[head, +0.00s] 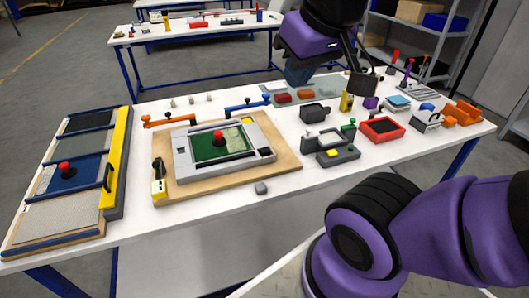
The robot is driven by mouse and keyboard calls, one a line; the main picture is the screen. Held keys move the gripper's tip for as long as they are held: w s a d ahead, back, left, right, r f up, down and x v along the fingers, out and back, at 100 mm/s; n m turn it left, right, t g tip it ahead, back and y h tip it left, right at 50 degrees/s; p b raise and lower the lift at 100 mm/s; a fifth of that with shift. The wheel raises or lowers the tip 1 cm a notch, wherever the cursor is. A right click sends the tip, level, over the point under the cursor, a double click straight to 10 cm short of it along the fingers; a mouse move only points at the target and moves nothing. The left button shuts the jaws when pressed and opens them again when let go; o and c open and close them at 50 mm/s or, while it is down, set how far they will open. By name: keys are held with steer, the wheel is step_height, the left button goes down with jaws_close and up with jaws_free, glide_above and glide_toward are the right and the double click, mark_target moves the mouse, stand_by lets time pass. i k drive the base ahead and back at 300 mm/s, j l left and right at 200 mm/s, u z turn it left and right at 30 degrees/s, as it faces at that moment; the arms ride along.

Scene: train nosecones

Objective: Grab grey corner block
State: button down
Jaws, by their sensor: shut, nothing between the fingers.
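A small grey block (261,188) lies on the white table near its front edge, just in front of the wooden board; it is the likely grey corner block, but its exact shape is too small to tell. My gripper (363,83) is above the back right part of the table, well up and to the right of the block. It is shut and empty. Its fingertips are dark and small in this view, so fine detail is unclear.
A grey frame with a green panel and red knob (218,137) sits on the wooden board (285,165). A panelled rack (117,165) stands at left. A grey device (331,150), a red tray (382,129) and orange blocks (462,112) are at right. Bare table surrounds the small block's front and right.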

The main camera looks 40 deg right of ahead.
mark_target(260, 188)
steer(key=i+l+z, duration=0.1)
steer(key=l+z, duration=0.2)
steer(key=z, duration=0.2)
steer(key=i+l+z, duration=0.1)
steer(key=l+z, duration=0.2)
steer(key=z, duration=0.2)
